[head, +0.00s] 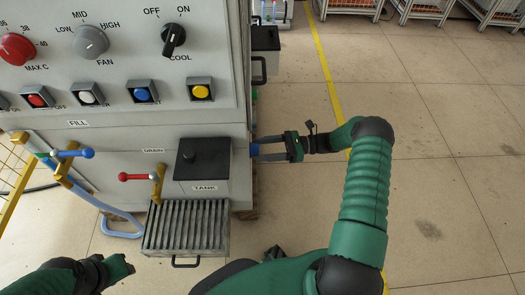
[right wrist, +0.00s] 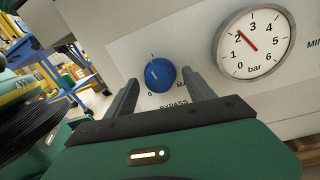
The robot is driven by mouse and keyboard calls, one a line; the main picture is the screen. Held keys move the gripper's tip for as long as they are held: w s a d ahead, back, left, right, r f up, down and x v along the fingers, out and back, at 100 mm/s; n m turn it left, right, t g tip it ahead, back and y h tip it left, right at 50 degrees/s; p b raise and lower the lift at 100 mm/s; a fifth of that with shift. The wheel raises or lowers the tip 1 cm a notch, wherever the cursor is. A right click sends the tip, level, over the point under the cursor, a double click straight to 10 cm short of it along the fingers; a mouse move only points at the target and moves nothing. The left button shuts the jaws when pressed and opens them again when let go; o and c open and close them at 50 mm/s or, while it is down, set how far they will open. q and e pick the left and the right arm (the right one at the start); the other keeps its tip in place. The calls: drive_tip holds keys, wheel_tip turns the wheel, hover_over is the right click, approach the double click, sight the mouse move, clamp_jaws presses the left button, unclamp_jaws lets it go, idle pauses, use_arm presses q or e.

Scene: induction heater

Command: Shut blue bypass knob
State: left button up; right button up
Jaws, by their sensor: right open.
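The blue bypass knob (right wrist: 160,75) sits on the grey panel above the BYPASS label in the right wrist view. Its pale pointer mark faces up and slightly left; a 0 is printed at its lower left. In the head view only a bit of the blue knob (head: 255,150) shows at the cabinet's right side. My right gripper (head: 267,148) is open, its fingers pointing at the knob. In the right wrist view its fingers (right wrist: 160,84) stand either side of the knob, with no clear contact. My left gripper (head: 120,266) is low at the left; its jaws are unclear.
A round bar gauge (right wrist: 253,43) is right of the knob, needle near 2. The cabinet front has a black TANK box (head: 203,160), a slatted grate (head: 186,228), a red-handled drain valve (head: 138,177) and a blue-handled fill valve (head: 73,154). Open floor lies to the right.

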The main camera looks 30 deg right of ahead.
drive_tip(key=shift+w+a, duration=0.1)
drive_tip(key=shift+a, duration=0.15)
clamp_jaws()
drive_tip(key=shift+d+r, duration=0.1)
idle(0.3)
drive_tip(key=shift+s+a+f+n+t+h+p, duration=0.25)
drive_tip(key=shift+n+p, duration=1.05)
drive_tip(key=shift+n, duration=2.65)
drive_tip(key=shift+d+r+n+t+h+p, duration=0.1)
drive_tip(key=shift+n+t+h+p, duration=0.2)
drive_tip(key=shift+n+p, duration=2.35)
drive_tip(key=shift+s+a+f+n+t+h, duration=0.15)
drive_tip(key=shift+n+h, duration=0.2)
drive_tip(key=shift+n, duration=4.85)
